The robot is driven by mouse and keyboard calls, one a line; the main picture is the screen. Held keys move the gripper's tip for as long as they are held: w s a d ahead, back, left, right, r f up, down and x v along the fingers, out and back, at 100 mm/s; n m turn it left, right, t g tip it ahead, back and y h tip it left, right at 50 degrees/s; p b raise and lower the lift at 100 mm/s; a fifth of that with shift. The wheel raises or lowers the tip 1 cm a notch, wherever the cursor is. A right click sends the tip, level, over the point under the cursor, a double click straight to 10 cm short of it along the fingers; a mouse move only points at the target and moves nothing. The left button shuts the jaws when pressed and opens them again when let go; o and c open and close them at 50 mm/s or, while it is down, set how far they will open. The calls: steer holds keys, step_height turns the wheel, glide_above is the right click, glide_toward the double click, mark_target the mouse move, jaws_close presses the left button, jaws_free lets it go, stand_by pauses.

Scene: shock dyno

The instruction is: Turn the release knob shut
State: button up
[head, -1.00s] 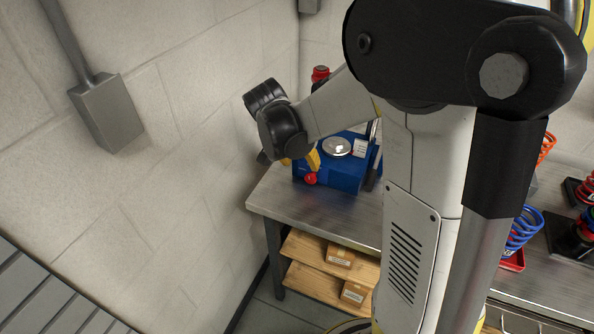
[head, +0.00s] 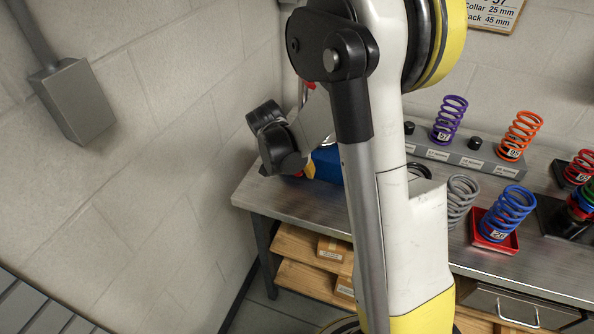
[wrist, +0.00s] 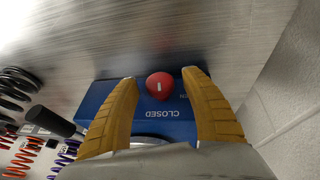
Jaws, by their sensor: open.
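The release knob (wrist: 160,86) is round and red with a short white mark, at the front of a blue box (wrist: 101,97) in the wrist view. The box carries the word CLOSED, upside down in this view, and a partly hidden word ending in "EN". My gripper (wrist: 160,80) is open, one yellow finger on each side of the knob. A gap shows on both sides, so neither finger appears to touch it. In the head view my arm covers much of the blue box (head: 328,165), and the knob is mostly hidden by my gripper (head: 308,168).
The box stands on a metal bench (head: 275,195) near the left wall. Coil springs stand to the right, including a purple one (head: 449,120), an orange one (head: 520,133) and a blue one (head: 508,210). A grey wall box (head: 72,100) hangs at left.

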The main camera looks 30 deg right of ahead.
jaws_close()
steer(key=shift+s+t+y, duration=0.1)
steer(key=shift+t+y, duration=0.3)
steer(key=shift+y, duration=0.1)
jaws_free()
steer(key=v, duration=1.2)
